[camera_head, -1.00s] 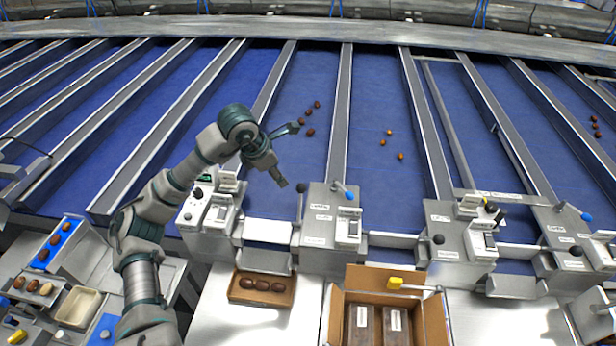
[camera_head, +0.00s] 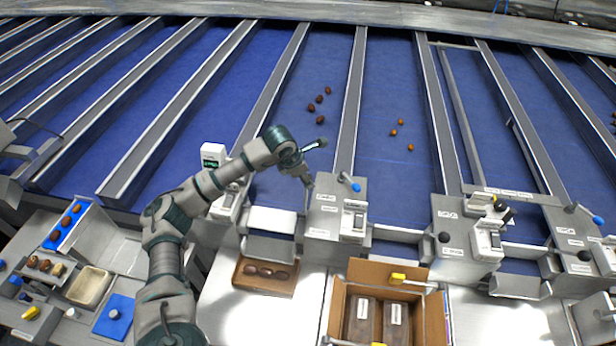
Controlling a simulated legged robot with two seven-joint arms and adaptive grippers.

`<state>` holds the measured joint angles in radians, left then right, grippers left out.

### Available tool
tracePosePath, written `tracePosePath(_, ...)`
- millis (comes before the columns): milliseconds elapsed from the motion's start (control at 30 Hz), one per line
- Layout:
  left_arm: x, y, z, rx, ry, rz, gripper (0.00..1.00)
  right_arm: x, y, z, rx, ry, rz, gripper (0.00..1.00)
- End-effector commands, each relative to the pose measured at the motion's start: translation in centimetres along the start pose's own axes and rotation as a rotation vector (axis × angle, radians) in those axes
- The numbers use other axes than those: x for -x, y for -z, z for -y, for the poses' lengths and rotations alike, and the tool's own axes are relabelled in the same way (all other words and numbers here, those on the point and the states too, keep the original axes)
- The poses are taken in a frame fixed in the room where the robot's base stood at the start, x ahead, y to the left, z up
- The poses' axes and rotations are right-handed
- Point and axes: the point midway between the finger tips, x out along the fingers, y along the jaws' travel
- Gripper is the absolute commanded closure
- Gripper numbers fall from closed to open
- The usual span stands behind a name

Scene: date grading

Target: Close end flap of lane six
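My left gripper (camera_head: 311,164) reaches over the lane with dark dates, its two fingers spread and nothing between them. The lower finger is beside the grey control box (camera_head: 323,212) at the lane's right side; I cannot tell if it touches. At this lane's end is a pale flap panel (camera_head: 272,220) with a grey chute (camera_head: 269,248) below it. A blue-knobbed lever (camera_head: 349,182) stands on the control box. The black-knobbed lever seen earlier there is mostly hidden by the gripper. The lane numbers are too small to read. My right gripper is not in view.
Dark dates (camera_head: 320,103) lie on this lane's blue belt, orange ones (camera_head: 401,134) on the lane to its right. Below the chute stands a tray of dark dates (camera_head: 265,271). A cardboard carton (camera_head: 339,310) is to its right. Metal rails (camera_head: 352,100) divide the lanes.

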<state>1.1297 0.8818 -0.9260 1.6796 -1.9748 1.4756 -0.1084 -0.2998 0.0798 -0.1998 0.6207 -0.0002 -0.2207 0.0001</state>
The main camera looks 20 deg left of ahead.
Motion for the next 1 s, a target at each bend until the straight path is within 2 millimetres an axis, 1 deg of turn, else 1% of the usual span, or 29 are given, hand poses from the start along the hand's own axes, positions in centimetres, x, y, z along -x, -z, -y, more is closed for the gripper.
tracePosePath(33, -0.8, 0.1, 0.1, 0.001, 0.002, -0.003, 0.38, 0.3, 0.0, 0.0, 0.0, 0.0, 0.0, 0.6)
tracePosePath(100, -1.8, -0.1, 0.1, 0.001, 0.002, 0.0, 0.38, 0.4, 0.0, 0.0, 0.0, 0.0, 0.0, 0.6)
tracePosePath(200, -2.8, 0.0, 0.0, 0.0, 0.001, -0.001, 0.38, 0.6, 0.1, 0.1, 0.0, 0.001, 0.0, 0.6)
tracePosePath(333, -3.4, 0.0, 0.0, 0.0, 0.001, -0.001, 0.38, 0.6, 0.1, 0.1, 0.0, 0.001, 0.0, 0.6)
tracePosePath(567, -3.4, 0.0, 0.0, 0.0, 0.0, 0.0, 0.38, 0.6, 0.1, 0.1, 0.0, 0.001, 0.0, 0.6)
tracePosePath(667, -3.4, 0.0, 0.0, 0.0, 0.0, 0.0, 0.61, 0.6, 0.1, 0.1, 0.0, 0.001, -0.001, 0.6)
tracePosePath(700, -3.4, 0.0, 0.0, 0.0, 0.0, 0.0, 0.71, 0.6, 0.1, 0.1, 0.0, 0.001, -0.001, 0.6)
tracePosePath(767, -3.4, 0.0, 0.0, 0.0, 0.0, 0.0, 0.86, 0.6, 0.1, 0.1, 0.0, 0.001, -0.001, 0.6)
tracePosePath(800, -3.4, 0.0, -0.1, 0.0, -0.001, -0.001, 0.96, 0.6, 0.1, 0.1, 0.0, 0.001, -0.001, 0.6)
tracePosePath(833, -3.4, 0.1, -0.1, 0.0, -0.001, -0.001, 1.0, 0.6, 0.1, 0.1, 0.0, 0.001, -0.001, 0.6)
tracePosePath(1000, -3.4, 0.1, -0.1, -0.001, -0.003, 0.0, 1.0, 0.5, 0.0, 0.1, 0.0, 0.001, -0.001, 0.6)
